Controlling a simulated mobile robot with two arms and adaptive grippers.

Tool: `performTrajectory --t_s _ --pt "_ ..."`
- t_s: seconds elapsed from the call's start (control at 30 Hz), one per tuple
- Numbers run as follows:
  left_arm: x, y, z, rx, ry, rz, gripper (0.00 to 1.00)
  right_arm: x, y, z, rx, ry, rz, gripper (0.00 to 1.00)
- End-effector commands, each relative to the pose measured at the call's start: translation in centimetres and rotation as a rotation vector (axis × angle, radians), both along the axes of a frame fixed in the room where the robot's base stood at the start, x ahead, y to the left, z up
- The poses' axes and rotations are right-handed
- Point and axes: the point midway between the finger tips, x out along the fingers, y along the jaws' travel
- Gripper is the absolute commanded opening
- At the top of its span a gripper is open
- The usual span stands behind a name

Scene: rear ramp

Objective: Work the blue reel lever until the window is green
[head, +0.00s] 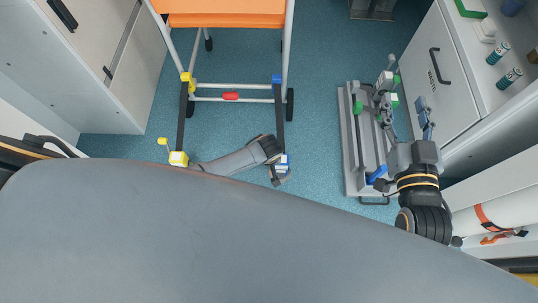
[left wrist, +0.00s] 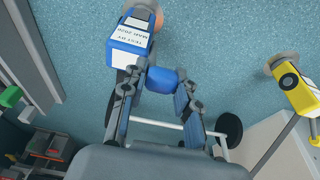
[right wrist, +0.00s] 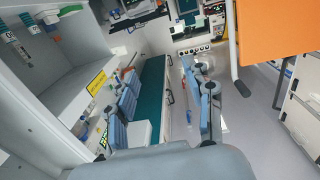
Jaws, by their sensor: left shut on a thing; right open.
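The blue reel (head: 282,158) sits on the floor at the lower end of the right dark strap. In the left wrist view the blue reel (left wrist: 127,45) has a white label reading "TEST BY MAR 2026". Its blue lever knob (left wrist: 162,80) is between the fingers of my left gripper (left wrist: 165,84), which is shut on it. In the head view my left gripper (head: 277,177) is beside the reel, partly hidden by its own arm. I cannot make out the window or its colour. My right gripper (head: 425,118) is open and empty, far to the right.
A yellow reel (head: 178,158) with a yellow-knobbed lever stands to the left. The orange stretcher (head: 230,15) is at the top, with a red bar grip below. A grey floor rack (head: 352,150) stands at right, near white cabinets (head: 445,75).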

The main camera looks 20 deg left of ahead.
Motion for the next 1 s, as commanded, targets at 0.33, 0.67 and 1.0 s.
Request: performTrajectory --t_s 0.33,0.67,1.0 --pt "-0.8 0.0 -0.2 0.021 -0.051 0.001 0.0 -0.9 -0.8 -3.4 -0.049 0.195 -0.013 0.52" --pt "-1.5 -0.2 -0.4 0.039 -0.118 0.001 0.0 -2.0 -1.4 -5.8 -0.082 0.331 -0.021 0.52" --pt "-2.7 -0.6 -1.0 0.044 -0.138 0.002 0.0 -3.0 -1.9 -7.4 -0.104 0.423 -0.028 0.52"
